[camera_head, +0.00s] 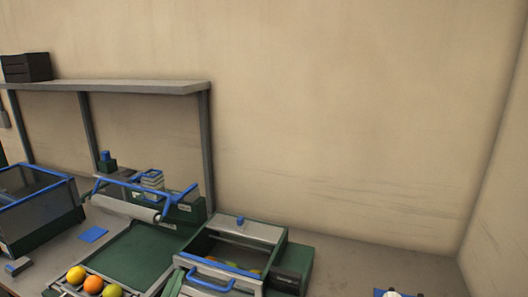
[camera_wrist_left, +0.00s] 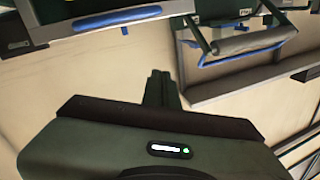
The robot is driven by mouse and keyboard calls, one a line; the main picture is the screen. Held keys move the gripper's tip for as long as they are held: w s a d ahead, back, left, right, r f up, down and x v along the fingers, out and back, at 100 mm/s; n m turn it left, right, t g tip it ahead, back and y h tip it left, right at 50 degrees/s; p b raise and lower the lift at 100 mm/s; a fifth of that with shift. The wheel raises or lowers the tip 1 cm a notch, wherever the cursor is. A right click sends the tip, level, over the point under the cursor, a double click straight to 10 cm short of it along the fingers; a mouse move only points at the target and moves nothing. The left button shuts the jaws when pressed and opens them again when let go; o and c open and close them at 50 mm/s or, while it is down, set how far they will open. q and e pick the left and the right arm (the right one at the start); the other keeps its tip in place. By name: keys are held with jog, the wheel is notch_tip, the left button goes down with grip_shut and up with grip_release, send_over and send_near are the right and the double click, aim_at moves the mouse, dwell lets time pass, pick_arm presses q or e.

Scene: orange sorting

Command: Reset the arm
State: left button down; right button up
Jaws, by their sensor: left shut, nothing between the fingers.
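My left gripper (camera_wrist_left: 160,76) shows in the left wrist view, with its dark fingers together and nothing between them. It points toward the bare wall, apart from the bench equipment at the top of that view. I cannot make out either gripper clearly in the head view. In the head view, a yellow fruit (camera_head: 76,274), an orange (camera_head: 93,284) and a yellow-green fruit (camera_head: 113,291) lie in a row at the bottom left. More fruit (camera_head: 257,269) shows partly inside a green and grey box (camera_head: 280,236) with blue handles.
A green sorting tray (camera_head: 135,252) with a grey roller (camera_head: 124,207) stands on the bench. A blue-rimmed bin (camera_head: 75,205) is at the left. A shelf (camera_head: 150,87) holds a black crate (camera_head: 26,67). A small white and blue object (camera_head: 392,294) is cut off at the bottom right.

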pick_arm(q)
jog(key=s+a+f+n+g+y, duration=0.35)
jog(key=s+f+g, duration=0.45)
jog(key=s+f, duration=0.5)
jog(key=s+d+f+g+h, duration=0.1)
jog(key=s+d+f+g, duration=0.15)
jog(key=s, duration=0.65)
jog(key=s+d+f+g+h, duration=0.15)
jog(key=s+f+g, duration=0.25)
jog(key=s, duration=0.4)
notch_tip(320, 180, down, 27)
jog(key=s+m+g, duration=0.1)
jog(key=s+g, duration=0.1)
jog(key=s+a+f, duration=0.4)
jog(key=s+f, duration=1.1)
jog(key=s, duration=0.1)
jog(key=shift+s+f+g, duration=0.25)
jog(key=shift+f+g, duration=0.1)
